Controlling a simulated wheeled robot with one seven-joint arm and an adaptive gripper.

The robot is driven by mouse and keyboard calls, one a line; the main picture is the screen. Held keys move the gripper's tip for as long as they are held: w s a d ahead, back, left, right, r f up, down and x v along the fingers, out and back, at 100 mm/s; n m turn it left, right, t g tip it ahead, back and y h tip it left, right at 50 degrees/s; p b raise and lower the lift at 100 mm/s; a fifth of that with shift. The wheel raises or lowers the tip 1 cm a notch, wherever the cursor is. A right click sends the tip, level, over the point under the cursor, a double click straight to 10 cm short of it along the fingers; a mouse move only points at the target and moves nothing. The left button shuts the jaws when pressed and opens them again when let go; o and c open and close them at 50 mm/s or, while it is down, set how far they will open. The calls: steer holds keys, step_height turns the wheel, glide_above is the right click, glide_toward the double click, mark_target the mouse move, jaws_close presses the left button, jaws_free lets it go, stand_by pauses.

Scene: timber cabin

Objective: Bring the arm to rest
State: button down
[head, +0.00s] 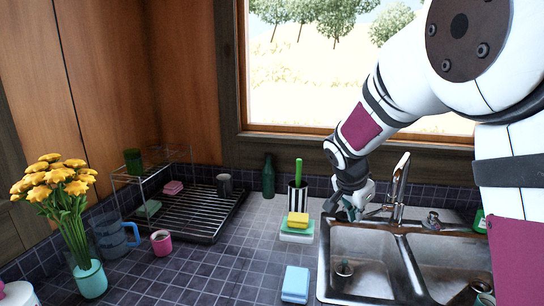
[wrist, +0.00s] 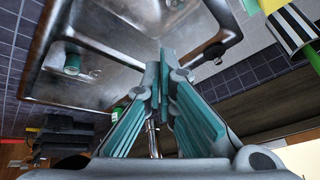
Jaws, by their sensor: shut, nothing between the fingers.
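My gripper (head: 350,212) is over the back left edge of the steel sink (head: 352,238), left of the tap (head: 398,185). In the wrist view my gripper (wrist: 165,62) has its teal-padded fingers together at the tips, with nothing between them. My white arm with dark red patches reaches in from the right and hides part of the window and counter. In the wrist view the sink (wrist: 110,95) lies beyond the fingers. I cannot tell whether the fingertips touch the sink.
A striped holder (head: 297,197), stacked sponges (head: 297,226) and a blue sponge (head: 295,284) stand left of the sink. A dark drying rack (head: 190,214), pink mug (head: 161,242) and flower vase (head: 90,280) are further left. Tiled counter between is clear.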

steer(key=s+r+n+y, duration=0.1)
steer(key=s+r+n, duration=0.2)
steer(key=s, duration=0.8)
steer(key=s+a+r+n+y, duration=0.1)
steer(key=s+r+n, duration=0.2)
steer(key=s, duration=0.8)
steer(key=s+a+r+n+y, duration=0.1)
steer(key=s+r+n, duration=0.2)
steer(key=s, duration=0.9)
steer(key=shift+n+t+y, duration=0.3)
steer(key=shift+n+y, duration=0.1)
steer(key=shift+n, duration=0.8)
